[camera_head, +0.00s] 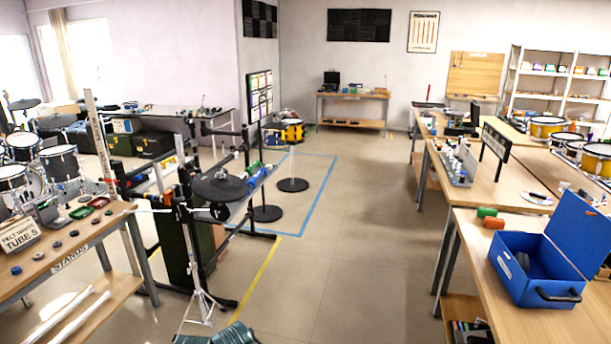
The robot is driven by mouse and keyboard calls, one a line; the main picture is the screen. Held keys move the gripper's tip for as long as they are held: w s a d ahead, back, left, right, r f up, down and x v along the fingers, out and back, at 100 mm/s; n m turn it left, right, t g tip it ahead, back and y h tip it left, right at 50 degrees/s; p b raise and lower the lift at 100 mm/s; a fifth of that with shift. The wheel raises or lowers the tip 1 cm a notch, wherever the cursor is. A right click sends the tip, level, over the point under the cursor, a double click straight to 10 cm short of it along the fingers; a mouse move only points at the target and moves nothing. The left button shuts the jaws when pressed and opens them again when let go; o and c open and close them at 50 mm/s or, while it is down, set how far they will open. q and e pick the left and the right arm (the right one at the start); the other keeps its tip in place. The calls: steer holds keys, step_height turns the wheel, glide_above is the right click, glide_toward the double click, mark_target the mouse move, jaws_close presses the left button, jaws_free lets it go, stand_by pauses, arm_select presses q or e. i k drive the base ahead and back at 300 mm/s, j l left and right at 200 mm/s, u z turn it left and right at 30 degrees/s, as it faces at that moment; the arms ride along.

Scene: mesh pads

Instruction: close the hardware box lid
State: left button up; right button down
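A blue hardware box (516,280) stands on the wooden workbench at the right of the head view. Its lid (581,232) is open and stands up steeply at the box's right rear. A dark handle (558,295) is on the front, and a pale label is on the left side. Dark contents (532,263) show inside, too unclear to name. Neither of my grippers is in view.
Drums stand farther back. A drum-hardware rack (190,215) and a parts table (70,240) are at left. The central floor (350,270) is open.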

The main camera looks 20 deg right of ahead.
mark_target(586, 239)
steer(key=i+l+z, duration=0.2)
steer(key=z, duration=0.2)
steer(key=i+z, duration=0.75)
steer(key=i+j+z, duration=0.1)
steer(key=i+z, duration=0.3)
steer(key=k, duration=0.1)
